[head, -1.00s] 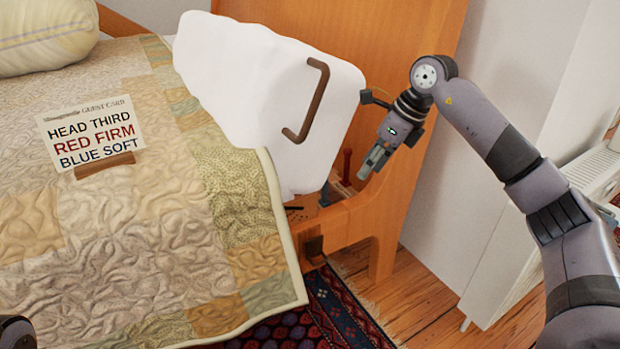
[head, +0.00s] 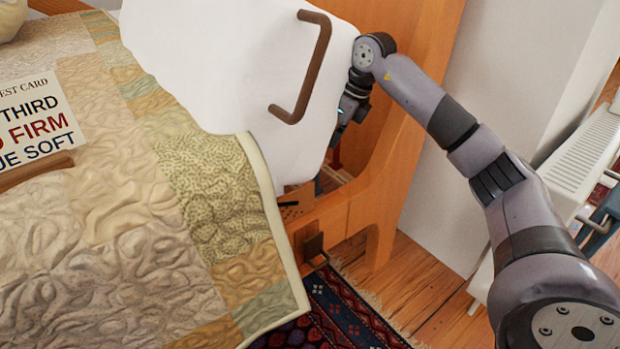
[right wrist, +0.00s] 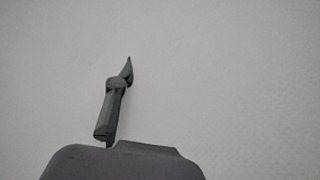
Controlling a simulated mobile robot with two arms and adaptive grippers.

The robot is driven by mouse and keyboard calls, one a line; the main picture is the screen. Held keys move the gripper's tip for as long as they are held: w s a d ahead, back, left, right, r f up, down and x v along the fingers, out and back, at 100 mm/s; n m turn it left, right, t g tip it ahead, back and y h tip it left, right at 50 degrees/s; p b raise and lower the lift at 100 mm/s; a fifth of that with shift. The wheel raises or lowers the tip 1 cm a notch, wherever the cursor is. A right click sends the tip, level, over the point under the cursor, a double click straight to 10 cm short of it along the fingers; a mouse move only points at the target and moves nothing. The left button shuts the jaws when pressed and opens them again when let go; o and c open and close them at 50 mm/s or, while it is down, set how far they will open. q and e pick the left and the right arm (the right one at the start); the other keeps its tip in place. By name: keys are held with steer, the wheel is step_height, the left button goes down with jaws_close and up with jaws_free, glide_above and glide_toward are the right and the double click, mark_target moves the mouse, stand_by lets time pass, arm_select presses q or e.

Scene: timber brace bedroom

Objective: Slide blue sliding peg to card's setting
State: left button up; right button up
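The guest card (head: 35,120) stands on the quilt at the left edge, partly cut off; earlier it read HEAD THIRD, RED FIRM, BLUE SOFT. A red peg (head: 337,158) shows in the recess of the wooden bed frame, beside the white raised panel. I cannot clearly make out the blue sliding peg there. My right gripper (right wrist: 126,68) is behind the panel's right edge in the head view, its fingers mostly hidden. In the right wrist view one dark finger shape shows against a plain white surface, with nothing seen held. My left gripper is out of view.
The white panel (head: 235,65) with its brown handle (head: 305,75) stands tilted, close to my right wrist. The wooden bed frame (head: 395,150) is behind that wrist. A white radiator (head: 585,155) is at the right. A patterned rug (head: 335,315) lies on the floor.

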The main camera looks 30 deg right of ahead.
mark_target(316, 172)
steer(key=b+x, duration=0.5)
steer(key=x, duration=0.4)
steer(key=shift+f, duration=0.4)
steer(key=shift+a, duration=0.1)
steer(key=shift+c, duration=0.2)
jaws_close()
